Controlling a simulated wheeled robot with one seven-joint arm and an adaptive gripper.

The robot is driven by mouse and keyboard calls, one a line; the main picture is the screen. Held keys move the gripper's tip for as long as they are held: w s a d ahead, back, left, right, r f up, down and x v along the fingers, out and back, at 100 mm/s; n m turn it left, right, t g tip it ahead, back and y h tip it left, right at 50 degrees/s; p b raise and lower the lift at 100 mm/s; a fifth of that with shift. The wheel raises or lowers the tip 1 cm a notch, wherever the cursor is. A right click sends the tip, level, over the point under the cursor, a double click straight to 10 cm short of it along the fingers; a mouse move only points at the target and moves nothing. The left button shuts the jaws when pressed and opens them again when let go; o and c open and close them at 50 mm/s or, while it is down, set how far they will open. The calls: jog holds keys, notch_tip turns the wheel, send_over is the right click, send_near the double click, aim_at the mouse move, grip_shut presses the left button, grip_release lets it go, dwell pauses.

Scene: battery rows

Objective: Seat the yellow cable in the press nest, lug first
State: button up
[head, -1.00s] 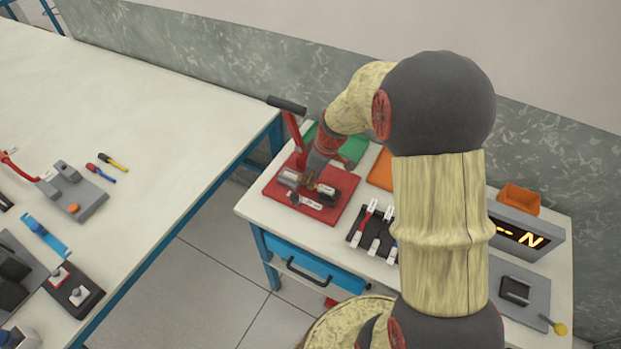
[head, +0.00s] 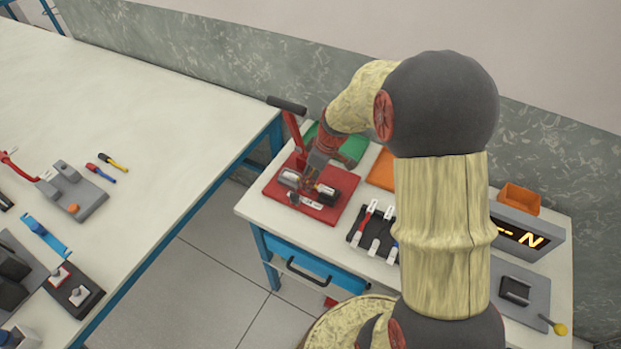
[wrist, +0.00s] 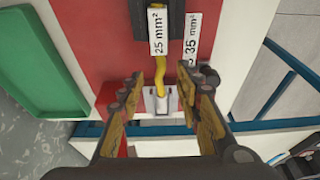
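In the head view my gripper (head: 312,168) is low over the press's red base plate (head: 283,186). The press has a red lever (head: 293,132) with a black handle.
A "35 mm²" label (wrist: 192,40) lies right of the cable. A green tray (wrist: 32,60) is beside the plate. A black rack (head: 362,240) with several tools, an orange bin (head: 519,199) and a display box (head: 522,238) stand farther right on this table.

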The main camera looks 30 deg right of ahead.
jog(key=v, duration=1.1)
jog(key=shift+r, duration=0.25)
jog(key=s+a+r+m+t, duration=0.1)
jog(key=s+a+r+m, duration=0.1)
jog(key=s+a+r, duration=0.2)
jog(key=s+a+r+m+t+h, duration=0.1)
jog(key=s+a+r, duration=0.3)
jog(key=s, duration=0.5)
jog(key=s+a+r+m+t, duration=0.1)
jog(key=s+a+r+m, duration=0.2)
jog(key=s, duration=0.4)
jog(key=shift+s+a+r+m+h, duration=0.4)
jog(key=shift+a+r, duration=0.25)
jog(key=shift+a, duration=0.15)
